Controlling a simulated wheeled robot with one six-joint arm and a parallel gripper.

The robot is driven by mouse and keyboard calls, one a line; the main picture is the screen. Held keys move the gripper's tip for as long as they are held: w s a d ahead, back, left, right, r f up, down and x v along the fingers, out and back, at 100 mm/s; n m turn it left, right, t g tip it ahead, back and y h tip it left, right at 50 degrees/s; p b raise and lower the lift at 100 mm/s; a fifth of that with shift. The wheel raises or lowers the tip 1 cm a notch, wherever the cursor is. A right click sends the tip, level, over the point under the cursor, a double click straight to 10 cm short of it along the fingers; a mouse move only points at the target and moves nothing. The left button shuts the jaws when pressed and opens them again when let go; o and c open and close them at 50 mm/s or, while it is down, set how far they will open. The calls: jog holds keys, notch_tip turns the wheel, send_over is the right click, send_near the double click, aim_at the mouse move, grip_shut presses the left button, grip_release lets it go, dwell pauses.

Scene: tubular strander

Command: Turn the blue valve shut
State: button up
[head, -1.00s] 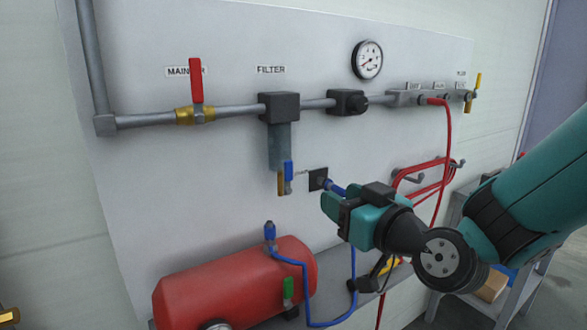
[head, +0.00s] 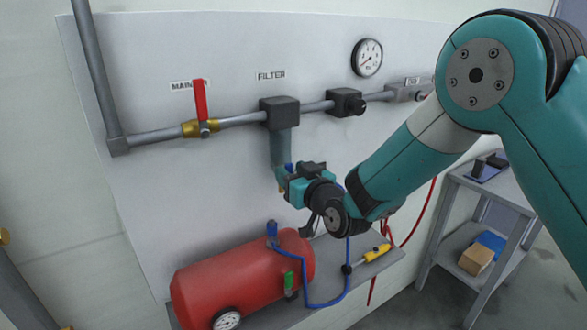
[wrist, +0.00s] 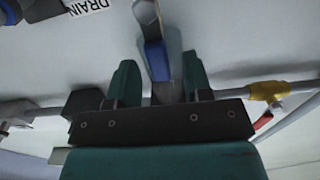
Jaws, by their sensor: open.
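The blue valve handle (head: 289,167) hangs below the filter (head: 281,145), mostly hidden behind my gripper (head: 284,181) in the head view. In the wrist view the blue handle (wrist: 156,60) stands between the two fingers of my gripper (wrist: 160,75), with a gap on either side. A grey metal piece (wrist: 146,12) shows at its upper end. The fingers are open and hold nothing. I cannot tell whether a finger touches the valve.
A DRAIN label (wrist: 88,5) is on the panel near the valve. A red-handled valve (head: 200,100) sits on the pipe to the left. A red tank (head: 240,280) with a blue hose stands below. A grey cart (head: 490,200) stands at the right.

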grip_shut()
